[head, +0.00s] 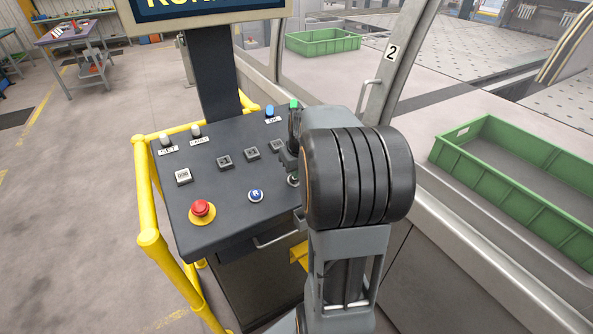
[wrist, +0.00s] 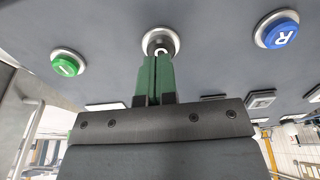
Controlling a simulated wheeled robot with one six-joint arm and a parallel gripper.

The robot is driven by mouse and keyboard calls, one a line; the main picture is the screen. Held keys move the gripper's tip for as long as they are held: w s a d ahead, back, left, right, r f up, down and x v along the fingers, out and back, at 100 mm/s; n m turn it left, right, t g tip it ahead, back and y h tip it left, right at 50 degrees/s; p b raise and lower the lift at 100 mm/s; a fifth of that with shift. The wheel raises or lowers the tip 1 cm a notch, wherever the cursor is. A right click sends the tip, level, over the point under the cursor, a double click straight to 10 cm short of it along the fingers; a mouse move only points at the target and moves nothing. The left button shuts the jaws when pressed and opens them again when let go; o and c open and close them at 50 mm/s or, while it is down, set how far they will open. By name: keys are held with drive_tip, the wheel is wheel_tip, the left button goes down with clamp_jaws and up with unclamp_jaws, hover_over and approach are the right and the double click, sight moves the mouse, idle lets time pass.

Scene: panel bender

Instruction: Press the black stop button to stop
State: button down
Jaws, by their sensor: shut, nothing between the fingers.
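The black stop button (wrist: 160,40) has a white ring mark and a pale metal collar, and sits on the dark panel at the top middle of the wrist view. My gripper (wrist: 160,58) is shut and empty, its two green fingers side by side. The fingertips overlap the near part of the button in this view; whether they touch it I cannot tell. In the head view my arm hides most of the gripper and the right part of the panel.
A green button (wrist: 68,65) marked I and a blue button (wrist: 277,29) marked R flank the black one. The console (head: 225,150) also carries a red emergency stop (head: 201,208) and several square buttons. A yellow rail (head: 146,195) runs along its left. Green crates (head: 475,134) stand right.

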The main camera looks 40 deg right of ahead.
drive_tip(key=shift+w+f, duration=0.15)
drive_tip(key=shift+f, duration=0.5)
drive_tip(key=shift+w+f+b, duration=0.1)
drive_tip(key=shift+f+b, duration=0.5)
drive_tip(key=shift+f, duration=0.05)
drive_tip(key=shift+f+b, duration=0.35)
drive_tip(key=shift+f, duration=0.1)
drive_tip(key=shift+a, duration=0.1)
drive_tip(key=shift+r+p, duration=0.5)
drive_tip(key=shift+r, duration=0.1)
drive_tip(key=v, duration=1.4)
